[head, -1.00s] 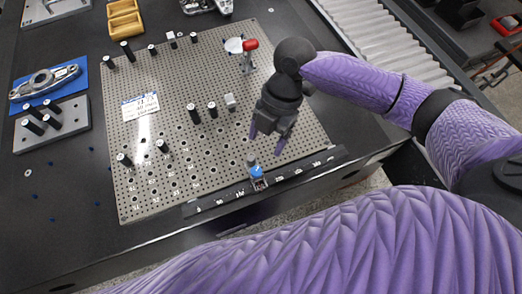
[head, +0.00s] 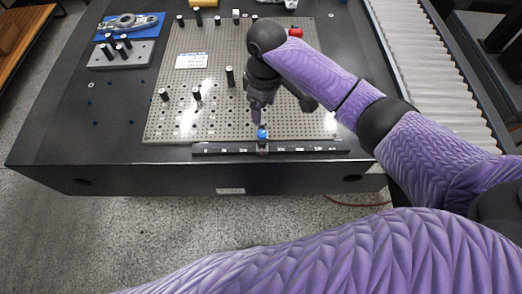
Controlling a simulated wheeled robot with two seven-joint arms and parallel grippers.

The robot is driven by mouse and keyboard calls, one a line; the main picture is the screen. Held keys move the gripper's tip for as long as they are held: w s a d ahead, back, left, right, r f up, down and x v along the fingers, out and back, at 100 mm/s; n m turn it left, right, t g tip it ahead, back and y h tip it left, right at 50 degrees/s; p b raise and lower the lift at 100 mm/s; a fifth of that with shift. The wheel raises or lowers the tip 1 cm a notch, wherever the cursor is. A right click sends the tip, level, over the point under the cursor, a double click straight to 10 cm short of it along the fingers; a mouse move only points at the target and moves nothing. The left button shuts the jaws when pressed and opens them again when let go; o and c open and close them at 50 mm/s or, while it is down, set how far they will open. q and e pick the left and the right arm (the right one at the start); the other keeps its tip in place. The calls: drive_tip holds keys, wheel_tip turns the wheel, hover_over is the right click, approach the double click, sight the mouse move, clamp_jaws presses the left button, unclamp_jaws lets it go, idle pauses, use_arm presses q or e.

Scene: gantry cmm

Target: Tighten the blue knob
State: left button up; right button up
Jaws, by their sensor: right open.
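The blue knob (head: 262,133) sits on a small clamp on the dark rail (head: 215,149) along the front edge of the perforated plate (head: 165,125). My right gripper (head: 257,117) points down just above and behind the knob. It is open, and its fingertips are close to the knob; I cannot tell whether they touch it. The gripper body and wrist hide part of the plate behind. My left gripper is not in view; a purple arm crosses the bottom of the view.
Several black posts (head: 230,76) stand on the plate, with a white label (head: 191,61) among them. A grey block with posts (head: 120,56) and a blue tray (head: 107,31) lie at the back left. The table's left front is mostly clear.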

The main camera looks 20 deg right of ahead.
sight(262, 133)
drive_tip(key=shift+m, duration=0.4)
wheel_tip(262, 133, down, 7)
drive_tip(key=b, duration=0.3)
drive_tip(key=shift+w+a, duration=0.1)
drive_tip(key=shift+w, duration=0.05)
wheel_tip(262, 133, down, 3)
drive_tip(key=shift+r+b, duration=0.2)
drive_tip(key=shift+b, duration=0.65)
drive_tip(key=shift+f, duration=0.25)
drive_tip(key=c, duration=0.9)
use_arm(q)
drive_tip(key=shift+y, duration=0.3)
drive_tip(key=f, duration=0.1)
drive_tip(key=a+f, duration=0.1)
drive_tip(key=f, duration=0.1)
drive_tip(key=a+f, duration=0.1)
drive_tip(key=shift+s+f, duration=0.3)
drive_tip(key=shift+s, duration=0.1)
use_arm(e)
clamp_jaws()
